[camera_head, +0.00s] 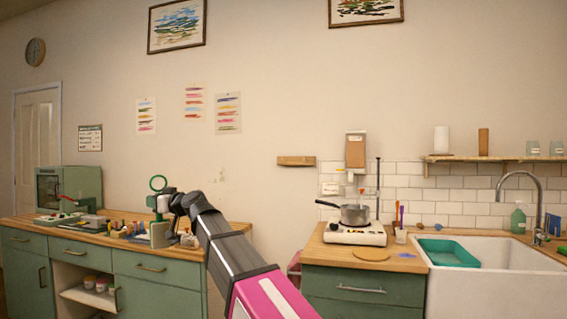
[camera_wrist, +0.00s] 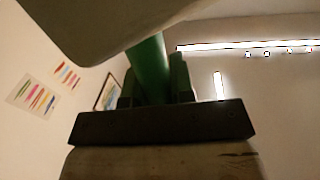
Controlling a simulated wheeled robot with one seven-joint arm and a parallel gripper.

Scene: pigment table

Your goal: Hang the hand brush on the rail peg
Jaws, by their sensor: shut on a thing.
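The hand brush shows in the head view as a green ring (camera_head: 151,183) standing above my gripper (camera_head: 162,203), over the left counter. In the wrist view my gripper (camera_wrist: 155,92) is shut on the brush's green handle (camera_wrist: 150,68), with a dark finger on each side. A dark bar and a brown, wood-like block fill the lower part of the wrist view; I cannot tell for sure whether they belong to the brush. A short wooden rail (camera_head: 296,161) is on the wall right of my arm. Its peg is too small to make out.
The left counter (camera_head: 20,223) holds a green cabinet (camera_head: 82,182) and several small items close below my gripper. On the right are a pan (camera_head: 355,214) on a hotplate (camera_head: 354,234) and a white sink (camera_head: 490,263). The wall between gripper and rail looks clear.

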